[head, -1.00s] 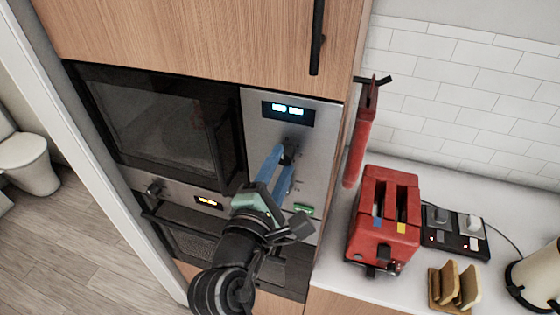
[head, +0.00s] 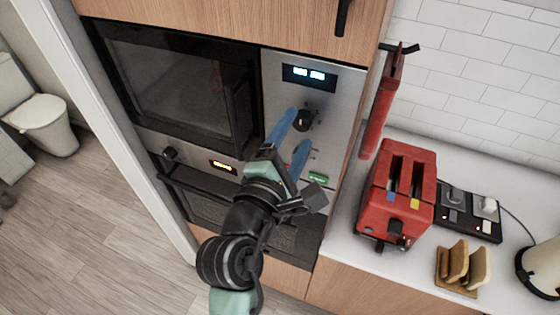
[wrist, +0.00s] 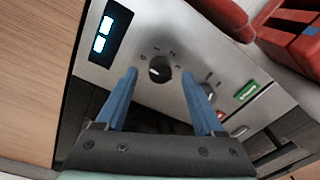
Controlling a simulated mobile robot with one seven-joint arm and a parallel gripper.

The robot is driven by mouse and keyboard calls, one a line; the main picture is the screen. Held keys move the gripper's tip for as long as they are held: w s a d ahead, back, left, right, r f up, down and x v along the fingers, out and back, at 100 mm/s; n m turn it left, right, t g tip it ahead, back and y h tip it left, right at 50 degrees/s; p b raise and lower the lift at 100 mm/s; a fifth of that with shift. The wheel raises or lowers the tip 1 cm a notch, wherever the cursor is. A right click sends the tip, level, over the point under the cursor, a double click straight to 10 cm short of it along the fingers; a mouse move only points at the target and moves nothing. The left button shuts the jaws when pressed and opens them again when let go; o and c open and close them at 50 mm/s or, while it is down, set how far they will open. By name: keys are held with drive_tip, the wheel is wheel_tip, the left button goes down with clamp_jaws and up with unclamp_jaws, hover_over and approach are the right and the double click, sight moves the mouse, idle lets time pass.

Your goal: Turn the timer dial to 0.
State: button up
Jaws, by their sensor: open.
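The black timer dial (head: 303,119) sits on the steel panel of the microwave, below its lit display (head: 309,76). My gripper (head: 299,129) is open, with blue fingers spread just in front of the panel. In the wrist view the fingertips (wrist: 158,73) lie either side of the dial, apart from it. A second knob (wrist: 208,91) shows lower down, partly hidden by the right finger.
A green-marked button (head: 318,177) is low on the panel. The oven (head: 223,167) is below the microwave.

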drive_tip(key=b+v, duration=0.4)
drive_tip(key=v, duration=0.7)
drive_tip(key=shift+s, duration=0.4)
drive_tip(key=shift+a, duration=0.1)
drive_tip(key=w+d+r+m+t+y+b, duration=0.15)
drive_tip(key=w+r+m+t+b, duration=0.3)
drive_tip(key=r+m, duration=0.6)
drive_tip(key=s+d+r+m+t+y+b, duration=0.1)
drive_tip(key=s+r+m+t, duration=0.2)
drive_tip(key=r, duration=0.5)
drive_tip(key=s+d+r+m+t+y+b, duration=0.1)
drive_tip(key=s+r+m+t+y+b, duration=0.1)
drive_tip(key=r+m, duration=0.4)
wheel_tip(320, 180, up, 2)
drive_tip(key=shift+s+d+r+t, duration=0.1)
drive_tip(key=shift+s+d+t, duration=0.25)
drive_tip(key=shift+t, duration=0.3)
drive_tip(key=shift+m+y, duration=0.25)
